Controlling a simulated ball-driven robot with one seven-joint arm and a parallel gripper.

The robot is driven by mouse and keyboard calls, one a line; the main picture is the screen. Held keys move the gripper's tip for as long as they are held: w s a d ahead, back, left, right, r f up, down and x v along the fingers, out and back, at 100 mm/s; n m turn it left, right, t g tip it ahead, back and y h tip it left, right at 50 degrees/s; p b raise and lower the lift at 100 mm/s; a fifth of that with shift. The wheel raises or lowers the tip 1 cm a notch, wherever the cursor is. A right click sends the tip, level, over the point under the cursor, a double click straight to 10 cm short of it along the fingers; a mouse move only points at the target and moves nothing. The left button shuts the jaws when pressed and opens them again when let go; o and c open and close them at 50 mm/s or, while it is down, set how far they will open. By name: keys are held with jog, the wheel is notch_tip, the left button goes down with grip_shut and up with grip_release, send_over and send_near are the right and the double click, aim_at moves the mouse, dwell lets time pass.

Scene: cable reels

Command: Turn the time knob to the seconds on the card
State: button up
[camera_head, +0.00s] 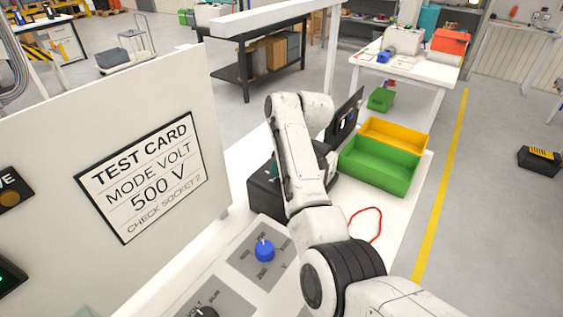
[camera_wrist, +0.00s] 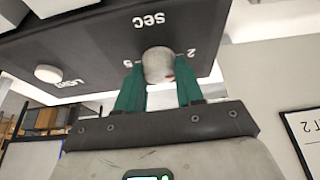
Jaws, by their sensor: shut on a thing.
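In the wrist view the time knob (camera_wrist: 158,65) is a pale round knob on a dark panel face (camera_wrist: 105,48), under the upside-down label SEC. Marks 5 and 2 flank it, and a small reddish mark shows on its lower right edge. My gripper (camera_wrist: 160,76) has its two green fingers on either side of the knob, shut on it. In the head view my arm mostly hides the dark box (camera_head: 263,192) and my gripper. The test card (camera_head: 143,177) reads MODE VOLT, 500 V, CHECK SOCKET 2; I see no seconds figure on it.
A second pale knob (camera_wrist: 48,73) sits left on the same panel. In the head view a blue knob (camera_head: 264,251) and a black knob (camera_head: 206,312) stand on grey plates near my arm. Green (camera_head: 380,168) and yellow (camera_head: 396,136) bins and a red cable (camera_head: 378,226) lie to the right.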

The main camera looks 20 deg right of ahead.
dwell(0.4)
jog(key=o, duration=1)
jog(key=shift+o, duration=0.2)
jog(key=b+v, duration=0.1)
jog(key=v, duration=0.9)
jog(key=shift+r+b, duration=0.35)
jog(key=shift+s+d+f, duration=0.1)
jog(key=shift+s+d, duration=0.05)
